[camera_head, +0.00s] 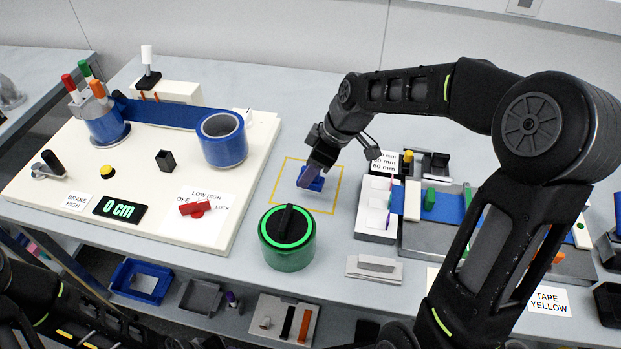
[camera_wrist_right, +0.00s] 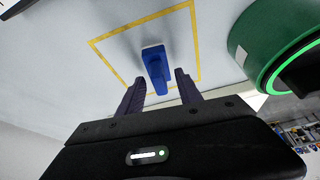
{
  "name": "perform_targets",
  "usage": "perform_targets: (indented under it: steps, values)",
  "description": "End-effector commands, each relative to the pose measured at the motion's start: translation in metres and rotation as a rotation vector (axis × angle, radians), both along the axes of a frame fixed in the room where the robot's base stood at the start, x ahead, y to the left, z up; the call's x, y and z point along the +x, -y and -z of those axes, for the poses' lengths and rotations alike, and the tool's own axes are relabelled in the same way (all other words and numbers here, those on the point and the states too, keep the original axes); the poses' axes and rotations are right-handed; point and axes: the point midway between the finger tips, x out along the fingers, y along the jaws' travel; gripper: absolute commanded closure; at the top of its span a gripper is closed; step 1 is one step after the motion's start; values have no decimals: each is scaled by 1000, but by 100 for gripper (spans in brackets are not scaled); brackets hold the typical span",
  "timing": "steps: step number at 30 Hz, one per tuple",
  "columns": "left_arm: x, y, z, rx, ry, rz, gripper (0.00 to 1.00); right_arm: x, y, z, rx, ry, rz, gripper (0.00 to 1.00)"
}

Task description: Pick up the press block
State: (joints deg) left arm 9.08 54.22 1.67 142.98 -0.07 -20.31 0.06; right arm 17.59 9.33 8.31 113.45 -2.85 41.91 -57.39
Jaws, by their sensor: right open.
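The press block appears to be the small blue block (camera_head: 314,183) inside the yellow square outline on the table. In the right wrist view the blue block (camera_wrist_right: 157,68) has a narrow upright part and a pale patch at its far end. My right gripper (camera_head: 312,176) is over the square, and its fingers partly hide the block in the head view. In the wrist view my open right gripper (camera_wrist_right: 160,80) has one dark finger on each side of the block, with gaps visible. My left arm shows at the lower left, but its gripper is not visible.
A green round device with a black knob (camera_head: 287,238) stands close in front of the square. A white board with a blue tape roll (camera_head: 222,139) lies left. A white tray (camera_head: 376,209) and tape fixture stand right. A grey block on a plate (camera_head: 375,266) lies nearer.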

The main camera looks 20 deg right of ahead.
Motion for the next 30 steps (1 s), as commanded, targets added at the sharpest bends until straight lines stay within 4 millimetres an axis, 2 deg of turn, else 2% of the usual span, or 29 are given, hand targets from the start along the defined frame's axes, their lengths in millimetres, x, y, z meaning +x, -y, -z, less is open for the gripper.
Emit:
perform_targets:
  steps: [7, 22, 30]
  values:
    - [0, 0, 0, 0, 0, 0, 64, 0, 0, 0, 0, 0, 0, 58]
    - [0, 0, 0, 0, 0, 0, 64, 0, 0, 0, 0, 0, 0, 98]
    - [0, 0, 0, 0, 0, 0, 64, 0, 0, 0, 0, 0, 0, 100]
